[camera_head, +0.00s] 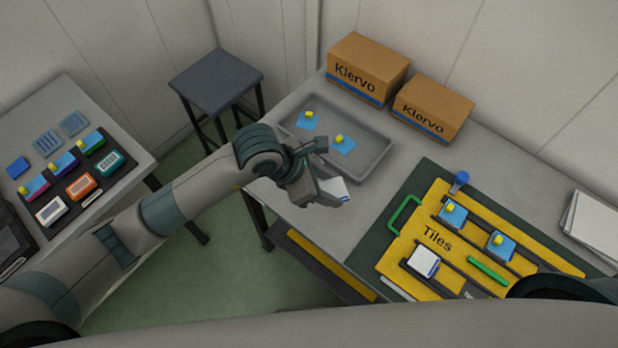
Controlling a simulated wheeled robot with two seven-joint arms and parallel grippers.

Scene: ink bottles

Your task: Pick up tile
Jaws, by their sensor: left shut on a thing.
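My left gripper (322,192) is shut on a white tile (336,189) with a blue edge, held above the near edge of the table, just in front of the grey tray (361,166). Part of the tile is hidden by the gripper. Two light blue tiles with yellow knobs, one at the left (307,120) and one at the right (343,143), lie in the tray. The yellow "Tiles" board (408,251) carries two blue tiles with yellow knobs (453,213) (500,245) and one white tile (423,262). My right gripper is not visible.
Two Klervo boxes (368,68) (433,107) stand behind the tray. A green mat (378,238) lies under the board, and papers (594,225) lie at the right. A side table at left holds several colored blocks (83,187). A dark stool (215,80) stands between the tables.

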